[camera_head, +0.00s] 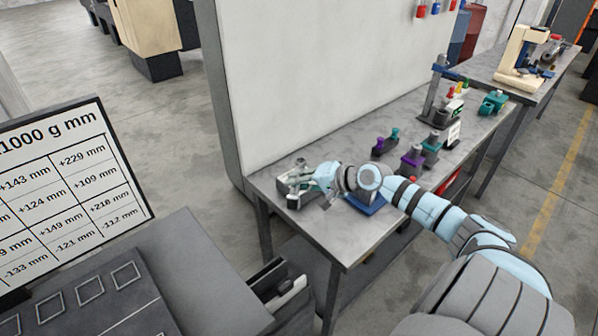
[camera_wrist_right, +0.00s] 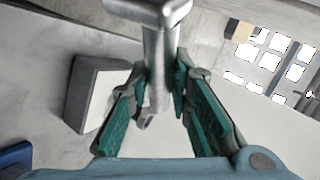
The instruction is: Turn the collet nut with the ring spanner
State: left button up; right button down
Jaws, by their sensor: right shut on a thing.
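My right gripper (camera_head: 322,182) is over the left end of the near bench, at a pale fixture. In the wrist view my right gripper (camera_wrist_right: 165,95) is shut on a silver metal bar, which looks like the ring spanner (camera_wrist_right: 157,60). The bar runs between the green finger pads; its lower end shows between them and a thicker, blocky part is at the top. No ring is clearly visible. I cannot make out the collet nut; it may be hidden at the fixture (camera_head: 290,184). My left gripper is not in view.
A blue tray (camera_head: 366,207) lies beside the gripper. Purple (camera_head: 411,157) and teal holders stand further right on the bench (camera_head: 335,240). A grey block (camera_wrist_right: 84,92) shows in the wrist view. A white panel (camera_head: 320,80) rises behind the bench.

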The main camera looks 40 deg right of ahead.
jog(key=shift+f+b, duration=0.75)
jog(key=shift+f, duration=0.3)
dwell(0.4)
jog(key=s+d+n+y+b, duration=0.1)
jog(key=n+b, duration=0.1)
jog(key=b, duration=0.4)
jog(key=shift+s+d+g+y+b, duration=0.25)
jog(key=shift+d+g+y+b, duration=0.05)
jog(key=shift+d+g+y, duration=0.1)
dwell(0.4)
